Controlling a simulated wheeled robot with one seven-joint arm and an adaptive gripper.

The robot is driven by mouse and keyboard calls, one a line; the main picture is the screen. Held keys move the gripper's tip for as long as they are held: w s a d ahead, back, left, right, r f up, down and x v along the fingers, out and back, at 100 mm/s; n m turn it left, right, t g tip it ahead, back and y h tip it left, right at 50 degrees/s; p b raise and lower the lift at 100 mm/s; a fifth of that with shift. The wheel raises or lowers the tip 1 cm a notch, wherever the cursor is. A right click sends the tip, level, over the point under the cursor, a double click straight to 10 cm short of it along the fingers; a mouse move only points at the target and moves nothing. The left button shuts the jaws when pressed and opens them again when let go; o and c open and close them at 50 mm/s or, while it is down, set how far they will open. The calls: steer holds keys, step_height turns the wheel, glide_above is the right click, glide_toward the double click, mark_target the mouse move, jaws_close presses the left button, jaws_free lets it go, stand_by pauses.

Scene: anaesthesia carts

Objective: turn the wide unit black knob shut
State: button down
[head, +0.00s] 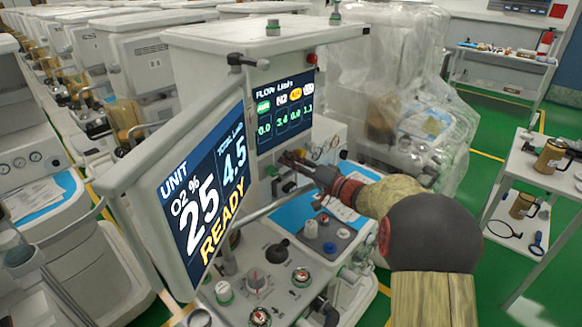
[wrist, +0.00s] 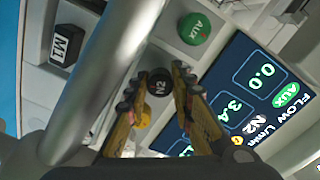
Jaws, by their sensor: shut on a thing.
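The wide unit (head: 240,45) has a flow screen (head: 285,105) and a large tilted screen reading READY. Its black knob, marked N2 (wrist: 158,87), shows in the wrist view between my two fingers, below the flow screen (wrist: 245,95). My gripper (wrist: 155,82) is shut on this black knob, one finger on each side. In the head view my gripper (head: 292,160) reaches the panel under the flow screen, and the knob is hidden there. The N2 row on the screen reads 3.4.
A green AUX knob (wrist: 193,29) sits close to the black knob. A yellow knob (wrist: 144,118) is partly hidden by my fingers. A metal bar (wrist: 110,75) runs close beside my gripper. A plastic-covered unit (head: 400,90) stands to the right.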

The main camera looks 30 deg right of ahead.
steer(key=m, duration=0.5)
steer(key=shift+m, duration=0.4)
steer(key=m+p, duration=0.2)
steer(key=m, duration=0.2)
steer(key=shift+r, duration=0.1)
steer(key=m+p, duration=0.3)
steer(key=m, duration=0.2)
steer(key=m+p, duration=0.5)
steer(key=shift+r, duration=0.1)
steer(key=m+p, duration=0.4)
steer(key=m, duration=0.1)
steer(key=shift+p, duration=0.3)
steer(key=m+p, duration=1)
steer(key=shift+m, duration=0.4)
steer(key=m+p, duration=0.2)
steer(key=m, duration=0.1)
steer(key=m+p, duration=0.1)
steer(key=shift+f+m+p, duration=0.25)
steer(key=shift+m+p, duration=0.05)
steer(key=shift+m, duration=0.1)
steer(key=shift+f, duration=0.1)
